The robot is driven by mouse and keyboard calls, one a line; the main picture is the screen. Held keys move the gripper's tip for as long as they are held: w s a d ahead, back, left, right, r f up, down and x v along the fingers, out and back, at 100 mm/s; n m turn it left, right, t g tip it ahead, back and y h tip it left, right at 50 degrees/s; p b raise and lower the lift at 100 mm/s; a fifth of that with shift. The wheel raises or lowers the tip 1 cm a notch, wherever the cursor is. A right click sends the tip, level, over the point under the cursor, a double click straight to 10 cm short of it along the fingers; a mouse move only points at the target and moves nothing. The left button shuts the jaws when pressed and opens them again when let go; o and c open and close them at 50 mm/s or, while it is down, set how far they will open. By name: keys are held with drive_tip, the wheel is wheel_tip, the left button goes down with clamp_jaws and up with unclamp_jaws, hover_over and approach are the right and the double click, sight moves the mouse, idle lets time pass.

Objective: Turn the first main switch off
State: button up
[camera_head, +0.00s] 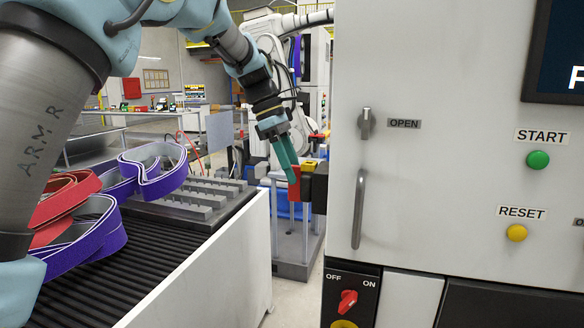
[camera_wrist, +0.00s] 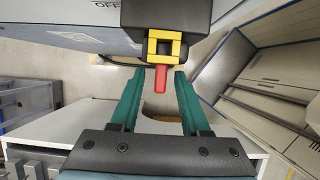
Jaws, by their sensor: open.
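A switch with a yellow square frame (camera_wrist: 165,47) and a red handle (camera_wrist: 160,79) sits on a black housing. In the head view its red handle (camera_head: 294,184) hangs beside the black housing (camera_head: 318,188) at the cabinet's left side. My gripper (camera_wrist: 160,73) is open, with teal fingers either side of the handle's end; a small gap shows on each side. In the head view my gripper (camera_head: 289,158) reaches down to the handle. A second red rotary switch (camera_head: 347,301) is on a black OFF/ON panel, tilted up to the right. Which is first is not marked.
The grey cabinet (camera_head: 430,200) stands close on the right, with a door handle (camera_head: 358,210), a green START button (camera_head: 538,159) and a yellow RESET button (camera_head: 516,233). A conveyor (camera_head: 130,265) with purple and red bands is on the left.

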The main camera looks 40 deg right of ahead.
clamp_jaws()
idle(0.4)
